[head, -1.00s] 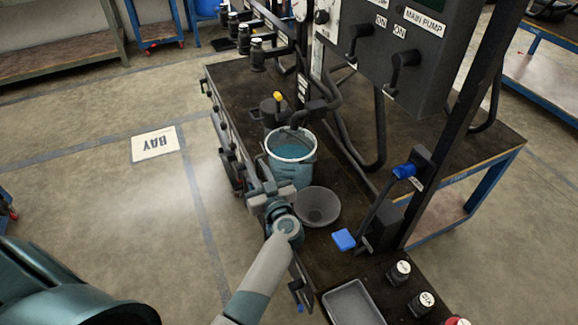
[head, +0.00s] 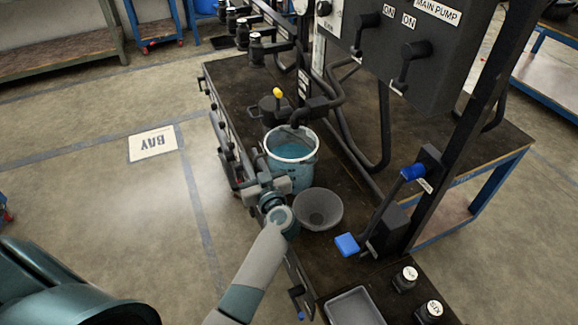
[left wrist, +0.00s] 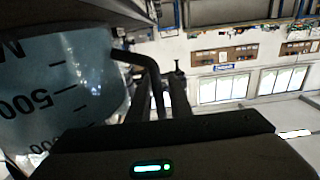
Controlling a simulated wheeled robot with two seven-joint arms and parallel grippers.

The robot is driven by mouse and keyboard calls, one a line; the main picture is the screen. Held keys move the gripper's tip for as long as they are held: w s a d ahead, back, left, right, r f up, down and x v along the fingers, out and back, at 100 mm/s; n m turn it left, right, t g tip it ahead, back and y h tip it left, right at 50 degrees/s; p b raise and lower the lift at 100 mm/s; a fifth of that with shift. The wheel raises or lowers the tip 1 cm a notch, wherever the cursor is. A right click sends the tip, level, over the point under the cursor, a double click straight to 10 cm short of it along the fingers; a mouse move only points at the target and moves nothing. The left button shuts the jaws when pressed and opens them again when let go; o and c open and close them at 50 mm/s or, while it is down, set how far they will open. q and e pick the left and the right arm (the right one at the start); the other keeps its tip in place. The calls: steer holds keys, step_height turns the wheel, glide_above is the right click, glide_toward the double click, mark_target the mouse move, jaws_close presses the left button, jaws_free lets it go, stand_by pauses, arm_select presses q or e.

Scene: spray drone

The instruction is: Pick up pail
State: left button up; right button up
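The pail (head: 290,178) is a translucent bluish bucket with a pale rim and blue liquid inside. It stands upright on the dark bench under a black spout. My left gripper (head: 260,168) is at the near left side of the pail, below its rim. In the left wrist view the pail's wall (left wrist: 65,85), with printed volume marks, fills the left side very close to the gripper. My right gripper is not in view.
A grey bowl (head: 318,209) stands just right of my left wrist. A blue-ended lever (head: 347,244) and a grey tray (head: 354,307) are nearer. A black post (head: 465,130) and hoses (head: 382,125) stand right of the pail. Floor left of the bench is clear.

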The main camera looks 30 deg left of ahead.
arm_select(q)
jaws_close()
stand_by(1.4)
steer(key=shift+r, duration=0.1)
